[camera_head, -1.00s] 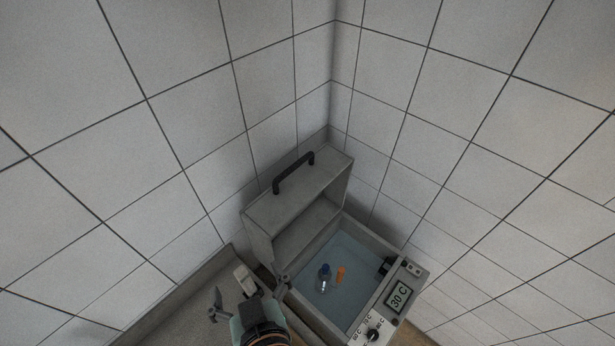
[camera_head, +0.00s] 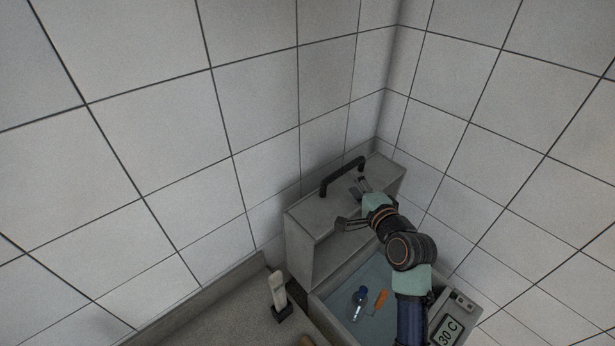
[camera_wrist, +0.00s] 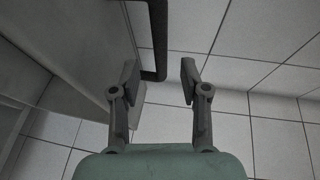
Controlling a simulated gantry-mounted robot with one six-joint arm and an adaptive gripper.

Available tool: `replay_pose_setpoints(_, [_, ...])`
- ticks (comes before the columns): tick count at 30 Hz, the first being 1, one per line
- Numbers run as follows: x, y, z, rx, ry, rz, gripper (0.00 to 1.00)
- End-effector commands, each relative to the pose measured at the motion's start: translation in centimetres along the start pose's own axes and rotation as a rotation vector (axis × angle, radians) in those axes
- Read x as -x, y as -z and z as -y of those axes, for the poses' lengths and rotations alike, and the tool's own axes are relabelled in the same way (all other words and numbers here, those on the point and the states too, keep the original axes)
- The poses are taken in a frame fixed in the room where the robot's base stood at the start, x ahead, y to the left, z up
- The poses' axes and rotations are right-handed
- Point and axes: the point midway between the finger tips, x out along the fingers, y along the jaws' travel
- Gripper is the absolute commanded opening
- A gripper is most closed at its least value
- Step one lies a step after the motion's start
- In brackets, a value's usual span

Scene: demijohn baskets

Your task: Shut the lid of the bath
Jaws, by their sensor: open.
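The bath (camera_head: 318,303) is a grey box of water in the corner, seen at the lower right of the head view. Its lid (camera_head: 300,243) stands raised at the back, with a black bar handle (camera_head: 342,177) on its top face. My gripper (camera_head: 351,204) is open and empty at the lid's top, just on the near side of the handle. In the wrist view the handle (camera_wrist: 158,40) shows ahead, between and beyond the spread fingers (camera_wrist: 160,80), apart from them. The lid (camera_wrist: 75,40) fills the upper left there.
A small blue-capped bottle (camera_head: 358,302) and an orange object (camera_head: 380,299) are in the bath. A control panel with a display (camera_head: 447,333) is at its right end. A pale upright object on a dark base (camera_head: 279,293) stands on the counter to the left. Tiled walls close in behind the lid.

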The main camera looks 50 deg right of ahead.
Motion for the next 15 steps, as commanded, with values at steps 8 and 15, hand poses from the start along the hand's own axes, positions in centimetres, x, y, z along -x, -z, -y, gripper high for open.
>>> replay_pose_setpoints(8, [-1.6, 0.2, 0.1, -0.007, 0.0, -0.002, 0.45])
replay_pose_setpoints(15, [-6.1, 0.2, 0.0, -0.005, 0.0, -0.002, 0.45])
